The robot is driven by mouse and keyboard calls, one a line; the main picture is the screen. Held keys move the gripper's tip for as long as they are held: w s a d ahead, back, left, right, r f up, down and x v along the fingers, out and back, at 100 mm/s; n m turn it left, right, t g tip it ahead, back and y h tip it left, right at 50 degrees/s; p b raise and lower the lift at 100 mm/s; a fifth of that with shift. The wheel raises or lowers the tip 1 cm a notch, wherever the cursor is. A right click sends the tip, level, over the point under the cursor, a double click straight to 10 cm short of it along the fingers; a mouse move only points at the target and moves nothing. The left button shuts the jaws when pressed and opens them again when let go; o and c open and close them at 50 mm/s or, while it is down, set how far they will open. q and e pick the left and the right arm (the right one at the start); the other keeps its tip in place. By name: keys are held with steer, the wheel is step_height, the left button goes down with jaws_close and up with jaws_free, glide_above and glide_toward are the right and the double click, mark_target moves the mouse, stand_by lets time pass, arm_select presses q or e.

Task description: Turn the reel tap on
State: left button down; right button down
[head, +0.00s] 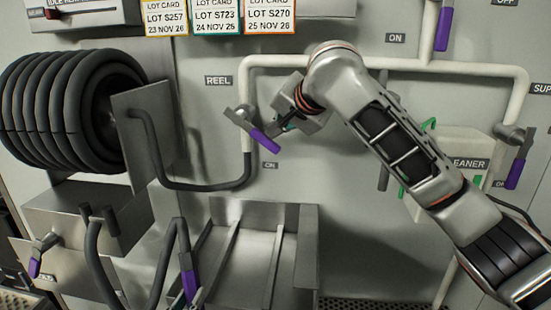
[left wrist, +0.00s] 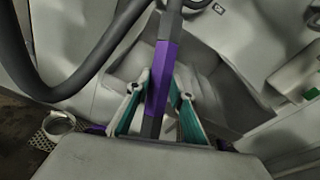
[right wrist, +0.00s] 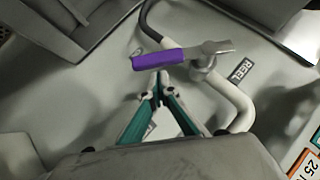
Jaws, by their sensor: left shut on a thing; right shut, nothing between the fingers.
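The reel tap lever, a grey metal arm with a purple grip (head: 264,139), slants down to the right below the REEL label (head: 219,81). It also shows in the right wrist view (right wrist: 158,60). My right gripper (head: 287,124), on the arm from the right, is shut and empty. Its closed tips (right wrist: 160,76) sit right by the purple grip; I cannot tell whether they touch. My left gripper (left wrist: 160,88) is shut on a purple-gripped bar (left wrist: 162,70) with grey ends. I cannot make out the left gripper in the head view.
A dark hose reel (head: 65,110) stands at left, and its hose (head: 205,187) loops to the tap. A white pipe (head: 247,100) rises above the tap. A cleaner box (head: 468,148) is at right. A metal tray (head: 250,260) lies below.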

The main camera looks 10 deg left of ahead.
mark_target(270, 143)
steer(key=shift+a+f, duration=0.2)
steer(key=shift+f, duration=0.15)
steer(key=shift+f, duration=0.15)
steer(key=f+y, duration=0.1)
steer(key=a+f+m+y, duration=0.1)
steer(key=shift+f+m+t, duration=0.3)
steer(key=shift+a+f+m+t+y, duration=0.35)
steer(key=shift+a+f+m+y, duration=0.25)
steer(key=shift+a+f+y, duration=0.35)
steer(key=shift+a+f+m+t+y, duration=0.35)
steer(key=shift+a+f+m+y, duration=0.25)
steer(key=shift+a+f+y, duration=0.4)
steer(key=shift+a+h, duration=0.2)
steer(key=shift+h, duration=0.05)
